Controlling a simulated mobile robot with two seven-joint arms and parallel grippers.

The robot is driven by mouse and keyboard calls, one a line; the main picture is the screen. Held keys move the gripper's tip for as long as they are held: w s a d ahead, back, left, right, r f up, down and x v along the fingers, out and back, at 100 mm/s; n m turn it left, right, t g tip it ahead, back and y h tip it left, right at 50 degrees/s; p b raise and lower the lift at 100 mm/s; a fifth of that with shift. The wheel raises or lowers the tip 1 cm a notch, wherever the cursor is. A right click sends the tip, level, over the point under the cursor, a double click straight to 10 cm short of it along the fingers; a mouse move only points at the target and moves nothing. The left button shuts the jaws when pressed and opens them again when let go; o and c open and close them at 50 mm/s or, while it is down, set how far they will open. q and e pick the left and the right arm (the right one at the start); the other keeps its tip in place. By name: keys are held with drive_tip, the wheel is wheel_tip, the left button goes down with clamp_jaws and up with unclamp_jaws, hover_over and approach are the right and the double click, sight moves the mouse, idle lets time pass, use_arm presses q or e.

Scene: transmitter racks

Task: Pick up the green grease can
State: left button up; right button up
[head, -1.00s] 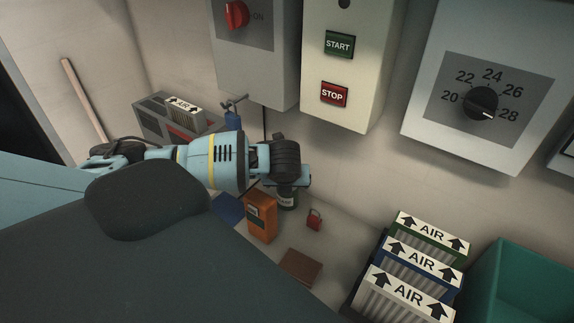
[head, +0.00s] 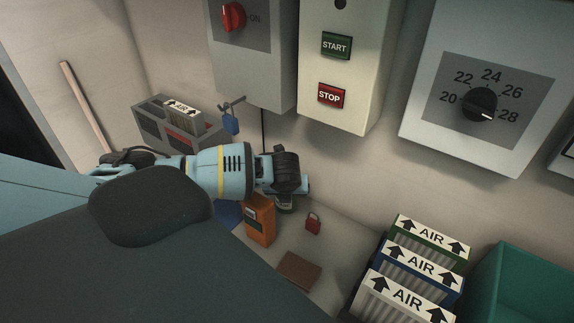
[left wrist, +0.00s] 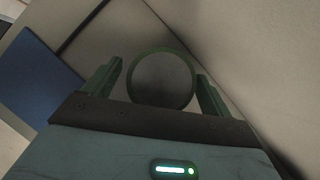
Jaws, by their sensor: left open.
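The green grease can (head: 285,206) stands on the bench in the head view, mostly hidden beneath my left gripper (head: 290,190). In the left wrist view I look down on the can's round grey top with its green rim (left wrist: 162,78). My left gripper (left wrist: 160,90) is open, with one finger on each side of the can. Small gaps seem to show between the fingers and the rim; contact cannot be made out. My right gripper is not in view.
An orange handheld device (head: 259,220) stands close beside the can. AIR filters (head: 412,268) and a green bin (head: 520,285) are at the right. Control boxes (head: 345,70) hang on the wall behind.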

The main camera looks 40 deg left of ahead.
use_arm(q)
drive_tip(key=shift+x, duration=1.15)
drive_tip(key=shift+r, duration=0.1)
drive_tip(key=c, duration=1.2)
wheel_tip(320, 180, up, 10)
drive_tip(key=shift+c, duration=0.2)
